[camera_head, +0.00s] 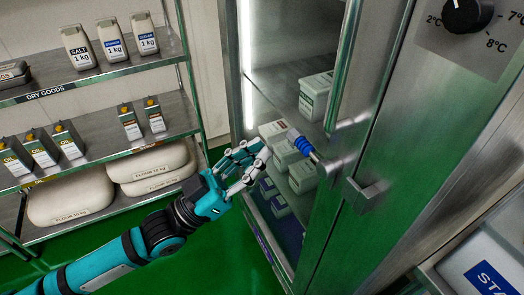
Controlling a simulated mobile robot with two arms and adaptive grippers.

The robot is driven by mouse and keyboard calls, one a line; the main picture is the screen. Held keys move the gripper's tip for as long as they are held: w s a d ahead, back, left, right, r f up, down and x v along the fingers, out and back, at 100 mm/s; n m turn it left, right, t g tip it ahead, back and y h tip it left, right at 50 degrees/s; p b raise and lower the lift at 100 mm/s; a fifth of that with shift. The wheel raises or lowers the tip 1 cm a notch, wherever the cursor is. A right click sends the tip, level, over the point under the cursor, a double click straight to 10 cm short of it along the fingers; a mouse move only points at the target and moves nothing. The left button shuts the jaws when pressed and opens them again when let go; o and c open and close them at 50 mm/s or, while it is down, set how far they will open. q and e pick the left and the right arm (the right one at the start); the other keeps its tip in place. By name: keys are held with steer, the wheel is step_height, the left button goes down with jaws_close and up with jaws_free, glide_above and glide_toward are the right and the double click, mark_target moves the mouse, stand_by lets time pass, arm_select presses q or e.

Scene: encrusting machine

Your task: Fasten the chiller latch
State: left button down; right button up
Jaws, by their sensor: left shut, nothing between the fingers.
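The chiller (408,130) is a tall steel cabinet on the right, with tubs showing inside its lit interior. Its latch has a lever with a blue grip (300,142) that points up and left from a metal mount (340,166) on the upright frame. A metal catch block (366,192) sits just to the right of and below the mount, and the lever lies apart from it. My left gripper (264,156) is shut and empty, just left of the blue grip, with a small gap in the picture. I cannot tell its depth from the grip. My right gripper is out of view.
A dry goods shelf (110,65) at the left holds packs, oil cartons and flour sacks. White tubs (303,176) stand inside the chiller. A temperature dial (467,14) is at the top right, a labelled container (485,265) at the lower right. The green floor (215,262) is clear.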

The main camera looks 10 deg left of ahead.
mark_target(294, 144)
arm_select(q)
steer(key=w+d, duration=0.1)
steer(key=d, duration=0.1)
steer(key=w+d+r+p, duration=0.1)
steer(key=w+d, duration=0.1)
steer(key=w+d+p, duration=0.1)
steer(key=d, duration=0.1)
steer(key=shift+w+r, duration=0.15)
steer(key=shift+r, duration=0.1)
steer(key=shift+f, duration=0.8)
steer(key=shift+w+f+n+t+y+p, duration=0.1)
steer(key=shift+f+n+t+y+p, duration=0.15)
steer(key=shift+n+t+y+p, duration=0.5)
